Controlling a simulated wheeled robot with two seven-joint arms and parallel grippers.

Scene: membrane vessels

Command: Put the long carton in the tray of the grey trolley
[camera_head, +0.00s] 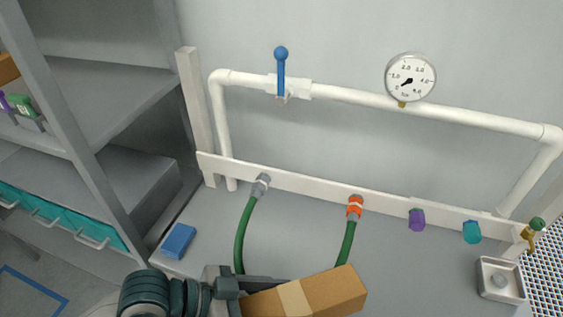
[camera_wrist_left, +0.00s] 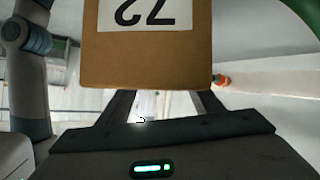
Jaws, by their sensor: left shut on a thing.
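The long carton (camera_head: 328,291) is a brown box with a paler tape band, at the bottom of the head view. My left gripper (camera_head: 262,286) is shut on it and holds it above the grey worktop. In the left wrist view the carton (camera_wrist_left: 150,60) fills the upper middle, with a white label reading upside down. The fingers of my left gripper (camera_wrist_left: 163,104) reach to its lower edge, and their tips are hidden by it. My right gripper is not in view. I cannot make out the grey trolley or its tray in these frames.
The worktop (camera_head: 215,262) carries a blue block (camera_head: 179,241) and a small metal dish (camera_head: 500,279). Behind are white pipes with a blue-handled valve (camera_head: 281,72) and a gauge (camera_head: 410,78). Green hoses (camera_head: 241,232) hang near the carton. Grey shelving (camera_head: 110,95) stands left.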

